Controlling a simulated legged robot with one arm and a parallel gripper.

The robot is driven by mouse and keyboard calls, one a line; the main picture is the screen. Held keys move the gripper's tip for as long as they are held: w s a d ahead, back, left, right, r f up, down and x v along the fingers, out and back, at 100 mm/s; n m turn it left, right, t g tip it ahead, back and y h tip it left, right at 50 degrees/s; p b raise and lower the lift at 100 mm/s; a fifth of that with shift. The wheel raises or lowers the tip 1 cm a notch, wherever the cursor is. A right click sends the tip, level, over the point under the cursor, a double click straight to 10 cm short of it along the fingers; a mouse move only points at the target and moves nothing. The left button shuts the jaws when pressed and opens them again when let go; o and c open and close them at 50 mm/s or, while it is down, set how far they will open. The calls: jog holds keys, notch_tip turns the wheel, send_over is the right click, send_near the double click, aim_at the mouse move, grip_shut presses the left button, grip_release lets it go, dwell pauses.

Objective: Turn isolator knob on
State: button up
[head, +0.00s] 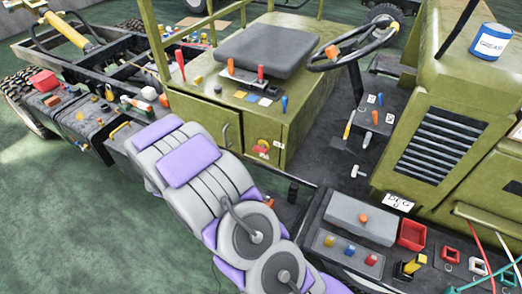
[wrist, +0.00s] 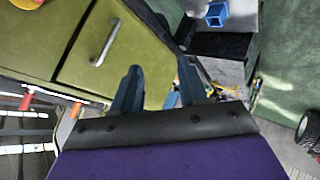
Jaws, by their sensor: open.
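The isolator knob appears to be the red knob on a yellow disc (head: 263,147) on the olive cabinet front in the head view, beside a small white label. Its exact turn position is too small to tell. My gripper (wrist: 158,88) shows in the wrist view with two dark blue-grey fingers apart and nothing between them. It is close to the olive cabinet (wrist: 65,35) and its metal handle (wrist: 105,43). An orange-red thing is cut off at the wrist view's top left corner; I cannot tell if it is the knob. My fingers are hidden in the head view.
A grey box (head: 362,220) and red bin (head: 411,235) lie at lower right. Green floor (head: 60,220) is free at left.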

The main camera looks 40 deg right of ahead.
jog(key=s+d+f+n+h, duration=0.1)
jog(key=s+d+f+h, duration=0.2)
jog(key=d+f+h, duration=0.25)
jog(key=n+g+h, duration=0.1)
jog(key=n+h, duration=0.1)
jog(key=h, duration=0.3)
send_near(260, 149)
jog(key=x, duration=0.3)
jog(key=b+x, duration=0.1)
jog(key=x, duration=0.3)
jog(key=f+b+x, duration=0.1)
jog(key=x, duration=0.2)
jog(key=shift+w+d, duration=0.1)
jog(key=shift+d, duration=0.1)
jog(key=shift+a, duration=0.1)
jog(key=shift+c, duration=0.8)
jog(key=shift+n, duration=0.3)
grip_shut()
